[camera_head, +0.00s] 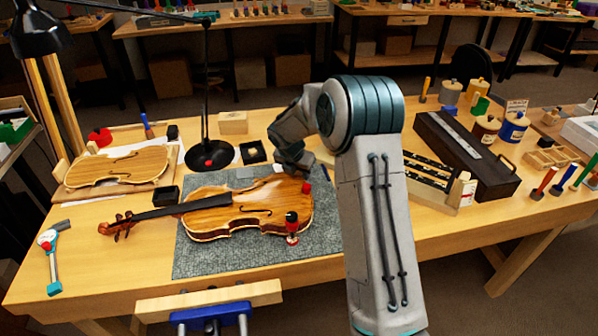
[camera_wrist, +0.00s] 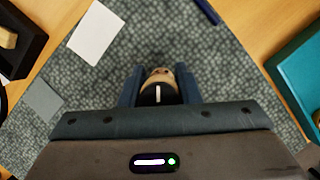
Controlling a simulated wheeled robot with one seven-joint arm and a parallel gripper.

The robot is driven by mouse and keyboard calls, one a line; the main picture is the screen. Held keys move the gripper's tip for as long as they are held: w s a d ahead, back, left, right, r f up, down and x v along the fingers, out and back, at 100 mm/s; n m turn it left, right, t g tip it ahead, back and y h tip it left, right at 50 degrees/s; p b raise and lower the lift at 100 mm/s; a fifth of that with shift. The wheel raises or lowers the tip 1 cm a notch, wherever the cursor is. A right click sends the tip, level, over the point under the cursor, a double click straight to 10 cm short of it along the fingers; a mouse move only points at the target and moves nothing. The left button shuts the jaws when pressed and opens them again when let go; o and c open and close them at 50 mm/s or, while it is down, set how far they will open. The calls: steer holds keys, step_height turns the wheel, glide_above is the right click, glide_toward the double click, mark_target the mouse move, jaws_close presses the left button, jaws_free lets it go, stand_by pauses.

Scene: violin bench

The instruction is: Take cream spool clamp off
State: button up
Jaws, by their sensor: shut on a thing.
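The violin (camera_head: 240,212) lies on the grey mat (camera_head: 210,262), its neck pointing left. My gripper (camera_head: 300,172) is at the violin's far right edge in the head view, partly hidden by my arm. In the wrist view my gripper (camera_wrist: 158,90) is shut on a small round piece, apparently the cream spool clamp (camera_wrist: 158,74); it shows a cream-brown end and a dark knob with a white line. I cannot tell whether it still touches the violin. A red spool clamp (camera_head: 292,226) stands at the violin's near edge. A red knob (camera_head: 306,188) shows at its right end.
A white card (camera_wrist: 95,32) lies on the mat beside my gripper. A black lamp (camera_head: 207,150) stands behind the violin. A violin plate (camera_head: 120,168) lies at the left. A dark long case (camera_head: 465,150) is at the right. The mat's near part is clear.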

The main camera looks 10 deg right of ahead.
steer(key=shift+w+d+p, duration=0.5)
steer(key=shift+w+p, duration=0.1)
steer(key=shift+p, duration=0.05)
stand_by(0.9)
steer(key=shift+w+d+p, duration=0.6)
steer(key=shift+w+p, duration=0.05)
steer(key=shift+w, duration=0.15)
step_height(320, 180, up, 7)
steer(key=p, duration=0.6)
stand_by(0.4)
